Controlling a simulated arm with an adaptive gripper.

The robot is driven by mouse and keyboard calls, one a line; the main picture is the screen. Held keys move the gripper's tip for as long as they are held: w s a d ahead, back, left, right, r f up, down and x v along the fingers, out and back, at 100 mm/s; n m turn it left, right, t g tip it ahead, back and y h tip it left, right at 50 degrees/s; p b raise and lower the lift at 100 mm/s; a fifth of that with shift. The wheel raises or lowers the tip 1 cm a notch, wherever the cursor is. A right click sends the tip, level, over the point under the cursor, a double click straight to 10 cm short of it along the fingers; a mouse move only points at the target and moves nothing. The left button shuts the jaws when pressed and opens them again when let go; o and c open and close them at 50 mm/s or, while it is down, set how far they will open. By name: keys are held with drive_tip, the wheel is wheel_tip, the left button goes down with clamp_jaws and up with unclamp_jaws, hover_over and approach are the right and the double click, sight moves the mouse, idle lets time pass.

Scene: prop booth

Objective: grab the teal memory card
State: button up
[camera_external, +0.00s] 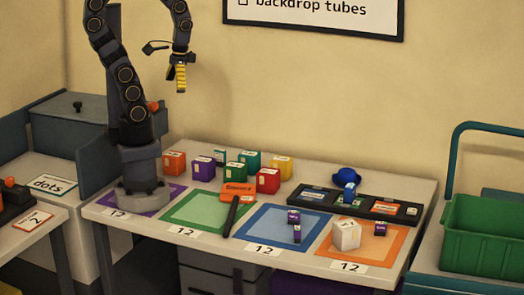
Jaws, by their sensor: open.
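My gripper (180,90) hangs high above the back left of the table, in front of the wall, with its yellow-striped fingers pointing down. It is open, and nothing shows between the fingers. It is well apart from everything on the table. I cannot clearly pick out a teal memory card. A small, thin teal piece (219,156) stands among the coloured boxes, and a teal box (251,159) is right of it; neither can be read as a card at this size. A black tray (292,203) at the right holds small flat blue and orange pieces.
Orange (174,164), purple (203,169), green (235,172), red (268,181) and yellow (283,168) boxes crowd the back. A blue hat (347,176) is behind the tray. A white cube (346,234) sits on the orange mat (378,256). A black stick (231,216) crosses the green mat.

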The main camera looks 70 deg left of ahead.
drive_tip(key=c, duration=0.9)
